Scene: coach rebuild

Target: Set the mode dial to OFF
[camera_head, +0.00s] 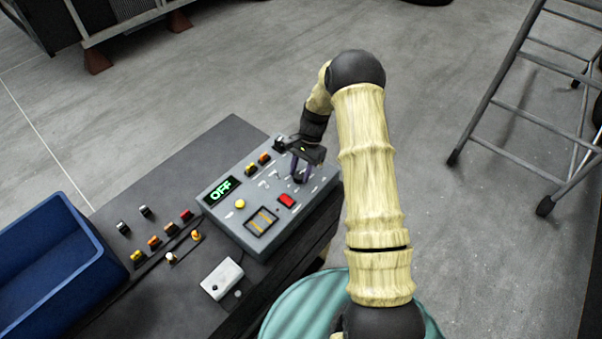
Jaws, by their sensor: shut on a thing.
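The grey control box (229,228) sits on the dark bench top. Its small display (220,190) reads OFF in green letters. The mode dial (299,177) is at the far right of the panel, mostly hidden by my gripper. My gripper (299,171) reaches down onto the panel from above and is shut on the dial. The dial's pointer and most of its markings cannot be made out.
A ladder (500,82) stands at right.

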